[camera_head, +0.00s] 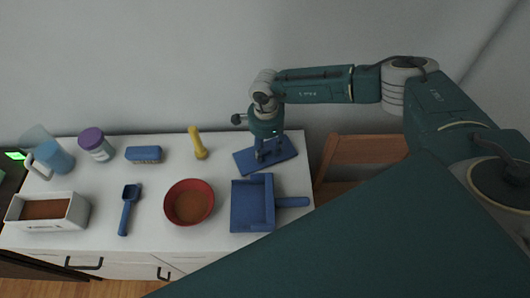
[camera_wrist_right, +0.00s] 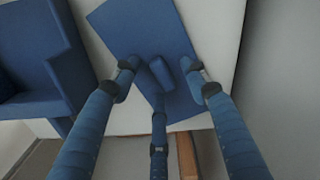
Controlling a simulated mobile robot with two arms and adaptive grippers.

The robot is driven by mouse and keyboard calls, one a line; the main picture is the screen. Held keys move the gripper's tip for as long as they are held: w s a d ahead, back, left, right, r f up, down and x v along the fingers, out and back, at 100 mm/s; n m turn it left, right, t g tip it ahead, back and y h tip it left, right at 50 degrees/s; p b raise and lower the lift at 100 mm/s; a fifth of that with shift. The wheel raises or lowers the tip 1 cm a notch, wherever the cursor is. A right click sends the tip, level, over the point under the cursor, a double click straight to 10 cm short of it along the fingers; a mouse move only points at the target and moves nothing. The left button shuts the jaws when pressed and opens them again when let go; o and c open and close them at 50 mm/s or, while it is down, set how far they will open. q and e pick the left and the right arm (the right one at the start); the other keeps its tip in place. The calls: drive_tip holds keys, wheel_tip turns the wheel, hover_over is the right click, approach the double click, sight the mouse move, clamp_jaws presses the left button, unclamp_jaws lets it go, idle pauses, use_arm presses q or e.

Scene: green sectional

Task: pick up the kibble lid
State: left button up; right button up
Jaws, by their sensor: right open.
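The kibble lid (camera_head: 244,163), a flat blue rectangular plate, lies at the back right of the white cabinet top. In the right wrist view the lid (camera_wrist_right: 140,30) lies tilted across the picture, with a small raised blue grip (camera_wrist_right: 162,73) near its middle. My right gripper (camera_head: 268,155) points down over the lid. Its fingers are open, and in the wrist view the fingertips (camera_wrist_right: 166,76) spread around the raised grip. I cannot tell whether they touch the plate. My left gripper is not in view.
A blue dustpan (camera_head: 252,207) lies just in front of the lid. A red bowl (camera_head: 189,202), yellow flashlight-like object (camera_head: 197,143), blue brush (camera_head: 143,154), blue scoop (camera_head: 129,208), purple-lidded jar (camera_head: 96,145), blue pitcher (camera_head: 53,159) and white kibble box (camera_head: 75,211) stand left. A wooden chair (camera_head: 365,150) is right.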

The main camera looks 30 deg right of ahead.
clamp_jaws()
drive_tip(key=shift+r, duration=0.15)
